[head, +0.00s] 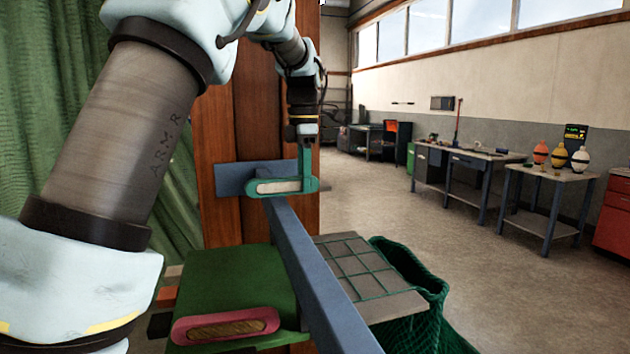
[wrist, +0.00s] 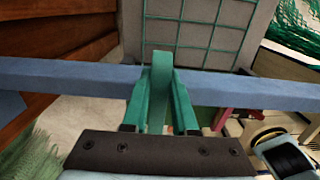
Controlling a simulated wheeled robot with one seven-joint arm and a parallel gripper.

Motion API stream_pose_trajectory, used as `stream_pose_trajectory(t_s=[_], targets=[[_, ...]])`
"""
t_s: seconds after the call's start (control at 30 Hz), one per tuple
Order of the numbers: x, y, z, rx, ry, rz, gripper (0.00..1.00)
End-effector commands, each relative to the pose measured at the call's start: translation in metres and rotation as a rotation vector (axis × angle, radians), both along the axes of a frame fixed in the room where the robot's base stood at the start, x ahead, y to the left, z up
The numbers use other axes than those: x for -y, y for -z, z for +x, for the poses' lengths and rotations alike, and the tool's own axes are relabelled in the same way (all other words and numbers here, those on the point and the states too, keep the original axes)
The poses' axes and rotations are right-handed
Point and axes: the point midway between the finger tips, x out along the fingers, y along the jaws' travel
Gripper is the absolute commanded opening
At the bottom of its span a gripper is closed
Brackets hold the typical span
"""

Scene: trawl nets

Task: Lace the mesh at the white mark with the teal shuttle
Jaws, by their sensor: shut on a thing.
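The teal shuttle (head: 285,187), with a pale strip along its middle, is held level in my gripper (head: 303,165) above the blue-grey bar. In the wrist view the shuttle (wrist: 160,88) stands between the teal fingers of my gripper (wrist: 160,80), which are shut on it. The mesh (head: 365,270) is a grid of green cords over a grey board, below and to the right of the shuttle in the head view. The mesh also shows at the top of the wrist view (wrist: 205,40), beyond the bar. I cannot make out the white mark in either view.
The blue-grey bar (head: 310,270) runs between the board and a green surface (head: 235,285) with a pink shuttle (head: 225,326) on it. Green netting (head: 415,285) hangs at the board's right. A wooden post (head: 222,130) stands behind. Floor at right is open before benches (head: 545,185).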

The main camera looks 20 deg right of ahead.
Motion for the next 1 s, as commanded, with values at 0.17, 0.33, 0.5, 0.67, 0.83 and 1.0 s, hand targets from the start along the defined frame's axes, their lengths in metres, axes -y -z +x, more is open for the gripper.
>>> stream_pose_trajectory(t_s=[0.17, 0.33, 0.5, 0.67, 0.83, 1.0], targets=[[-0.016, 0.001, 0.002, 0.000, -0.002, 0.000, 0.00], [-0.031, 0.001, 0.004, 0.000, -0.001, 0.000, 0.00], [-0.045, 0.000, 0.005, -0.001, -0.002, 0.000, 0.00], [-0.059, 0.001, 0.007, -0.001, -0.002, 0.000, 0.00], [-0.073, 0.000, 0.008, -0.001, -0.001, -0.001, 0.00], [-0.088, 0.000, 0.010, -0.001, -0.002, 0.000, 0.00]])
